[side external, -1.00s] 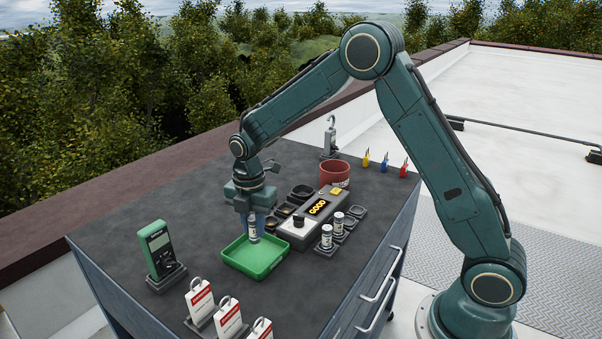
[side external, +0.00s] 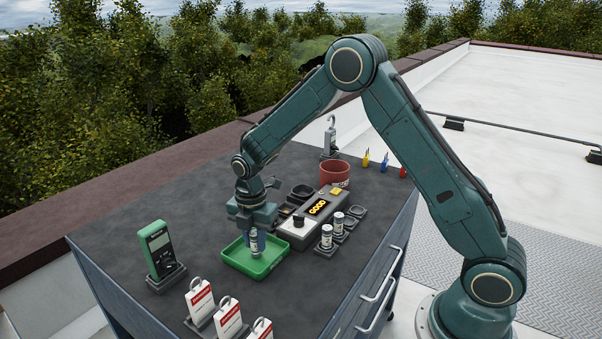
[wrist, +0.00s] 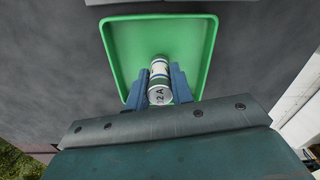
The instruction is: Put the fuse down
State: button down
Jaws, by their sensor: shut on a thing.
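My gripper (side external: 254,243) points down over the green tray (side external: 237,262) and is shut on a fuse (side external: 254,239). The fuse's lower end is inside the tray's outline. I cannot tell whether it touches the tray floor. The tray holds nothing else that I can see.
A tester reading GOOD (side external: 314,210) stands right of the tray, with two more fuses (side external: 327,236) in holders beside it. A green meter (side external: 158,250) is at the left and red-and-white tags (side external: 201,300) are in front. A red cup (side external: 334,174) stands behind.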

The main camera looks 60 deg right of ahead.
aim_at(255, 232)
jog(key=shift+f, duration=0.1)
jog(key=c, duration=1.2)
grip_release()
jog(key=shift+c, duration=0.2)
notch_tip(255, 232, up, 11)
jog(key=shift+r, duration=0.7)
